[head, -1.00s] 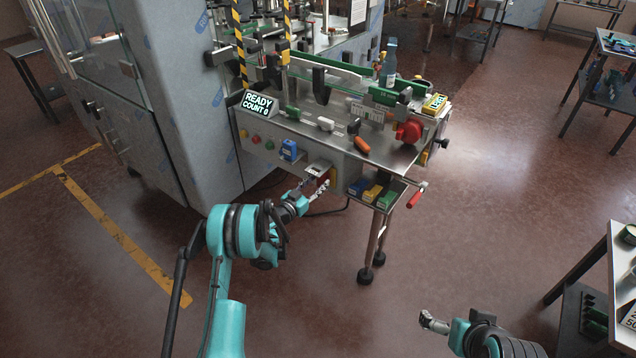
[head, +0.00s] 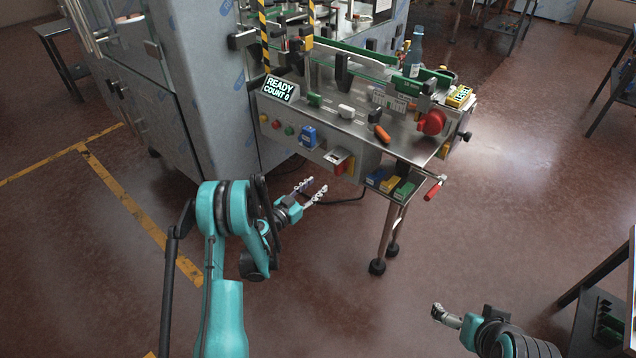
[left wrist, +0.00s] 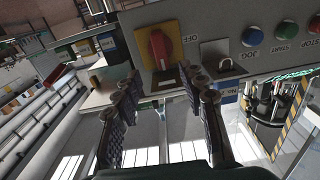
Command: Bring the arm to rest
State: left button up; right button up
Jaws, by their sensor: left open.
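My left arm reaches in from the left in the head view. Its gripper (head: 314,190) is open and empty, in the air just in front of the machine's front panel. In the left wrist view the two fingers (left wrist: 160,88) stand apart, with a red rotary switch (left wrist: 160,48) on a yellow plate beyond them. The same switch shows on the panel in the head view (head: 340,168); the fingers look clear of it. My right gripper (head: 438,312) is at the lower right, low over the floor and far from the machine; its small jaws are not clear.
The machine's table (head: 405,150) carries a red knob (head: 432,122), an orange-handled tool (head: 382,132) and a bottle (head: 414,52). Colored bins (head: 388,183) and a red-handled lever (head: 434,187) stick out at its front. Open floor (head: 320,300) lies between my arms.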

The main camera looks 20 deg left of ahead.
pick_arm(q)
jog(key=s+d+r+g, duration=0.7)
jog(key=s+d+r, duration=0.45)
jog(key=r, duration=0.25)
jog(key=s+n+g+y, duration=0.3)
jog(key=s+y, duration=0.3)
jog(key=s, duration=1.8)
jog(key=shift+s+a+f+n, duration=0.15)
jog(key=shift+s+a+n, duration=0.25)
jog(key=shift+n, duration=0.2)
